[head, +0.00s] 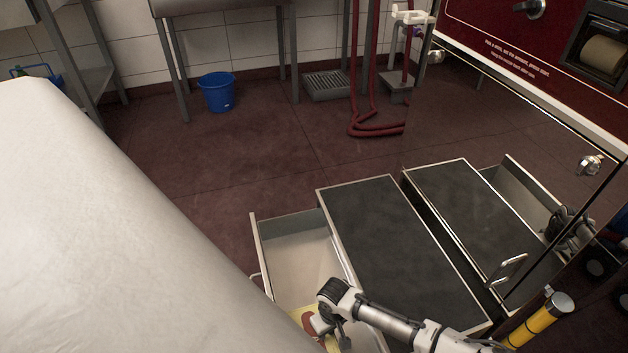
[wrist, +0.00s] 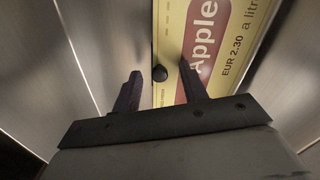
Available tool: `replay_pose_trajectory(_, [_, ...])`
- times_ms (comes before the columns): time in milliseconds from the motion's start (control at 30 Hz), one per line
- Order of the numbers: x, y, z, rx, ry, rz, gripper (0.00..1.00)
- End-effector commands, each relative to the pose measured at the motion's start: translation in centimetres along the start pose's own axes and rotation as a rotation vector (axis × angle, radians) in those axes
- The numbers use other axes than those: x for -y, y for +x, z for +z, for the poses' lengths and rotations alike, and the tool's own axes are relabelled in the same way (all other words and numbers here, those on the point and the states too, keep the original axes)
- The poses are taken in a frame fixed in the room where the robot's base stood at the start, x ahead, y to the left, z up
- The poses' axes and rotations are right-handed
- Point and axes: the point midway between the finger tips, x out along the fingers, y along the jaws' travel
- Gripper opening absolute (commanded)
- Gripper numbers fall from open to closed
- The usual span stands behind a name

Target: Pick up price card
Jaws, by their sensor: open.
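The price card (wrist: 215,40) is yellow with a dark red panel reading "Apple" and the text "EUR 2.30 a litre". It is inside the open metal drawer (head: 285,245), and a yellow and red part of it shows in the head view (head: 302,312). My gripper (wrist: 161,75) is open and empty. In the wrist view, its right finger overlaps the card and its left finger shows against bare metal beside the card's edge. A small black round knob or hole shows between the fingertips. I cannot tell whether the fingers touch the card.
A dark-topped cabinet (head: 405,245) adjoins the drawer on the right, with a glossy reflective panel (head: 480,130) beyond it. A large white surface (head: 90,200) fills the left. A blue bucket (head: 217,91) stands on the clear red floor (head: 250,150) behind.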

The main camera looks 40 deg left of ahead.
Motion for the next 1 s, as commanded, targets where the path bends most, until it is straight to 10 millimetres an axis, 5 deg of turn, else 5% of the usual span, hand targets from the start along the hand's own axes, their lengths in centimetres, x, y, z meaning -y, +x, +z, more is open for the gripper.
replay_pose_trajectory(233, [0.0, 0.2, 0.0, -0.001, 0.000, 0.000, 0.42])
replay_pose_trajectory(533, [0.0, 0.2, 0.0, -0.001, 0.000, 0.000, 0.03])
replay_pose_trajectory(1000, [0.0, -1.1, 0.0, -0.002, 0.000, 0.000, 0.02])
